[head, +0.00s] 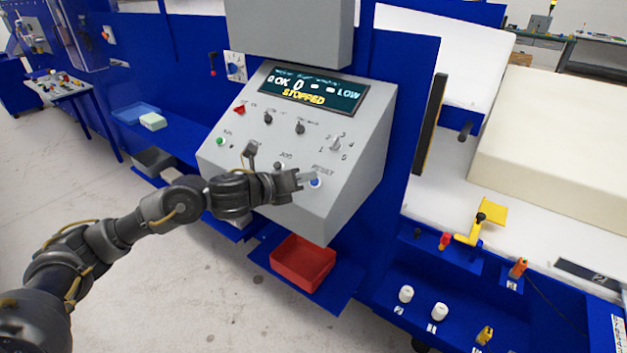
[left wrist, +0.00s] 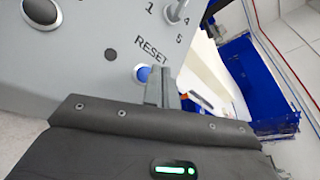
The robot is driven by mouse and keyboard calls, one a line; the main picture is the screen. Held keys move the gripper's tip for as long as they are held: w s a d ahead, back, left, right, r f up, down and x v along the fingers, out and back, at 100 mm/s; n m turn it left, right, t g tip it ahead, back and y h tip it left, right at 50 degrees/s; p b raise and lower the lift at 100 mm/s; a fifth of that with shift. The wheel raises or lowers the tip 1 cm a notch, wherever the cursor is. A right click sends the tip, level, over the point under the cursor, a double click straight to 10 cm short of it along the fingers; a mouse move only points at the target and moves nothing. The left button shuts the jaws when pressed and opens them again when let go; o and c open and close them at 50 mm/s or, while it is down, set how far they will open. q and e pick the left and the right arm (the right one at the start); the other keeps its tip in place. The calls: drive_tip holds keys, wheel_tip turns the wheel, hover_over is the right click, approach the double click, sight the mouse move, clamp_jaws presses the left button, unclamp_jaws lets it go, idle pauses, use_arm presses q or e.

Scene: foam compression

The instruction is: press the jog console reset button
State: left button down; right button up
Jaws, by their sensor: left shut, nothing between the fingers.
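The grey jog console (head: 352,152) has a sloped face with a screen (head: 312,90) that reads STOPPED. The blue reset button (head: 316,183) sits low on the right of that face, under the word RESET. It also shows in the left wrist view (left wrist: 143,74). My left gripper (head: 312,178) is shut and empty, with its fingertips right at the button. In the left wrist view the fingers (left wrist: 161,82) lie just right of the button and overlap its edge. I cannot tell whether they touch it. My right gripper is in neither view.
A green button (head: 220,141), a red switch (head: 239,110), several knobs and a lever share the console face. A red bin (head: 303,262) sits on a blue shelf below. A large cream foam block (head: 560,150) lies to the right. Open floor is at the lower left.

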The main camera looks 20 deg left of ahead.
use_arm(q)
drive_tip(key=shift+r, duration=0.1)
drive_tip(key=s+r+p, duration=0.1)
drive_tip(key=r+p, duration=0.1)
drive_tip(key=s+r+p, duration=0.1)
drive_tip(key=r, duration=0.1)
drive_tip(key=shift+s+a, duration=0.3)
drive_tip(key=shift+a, duration=0.1)
idle(0.5)
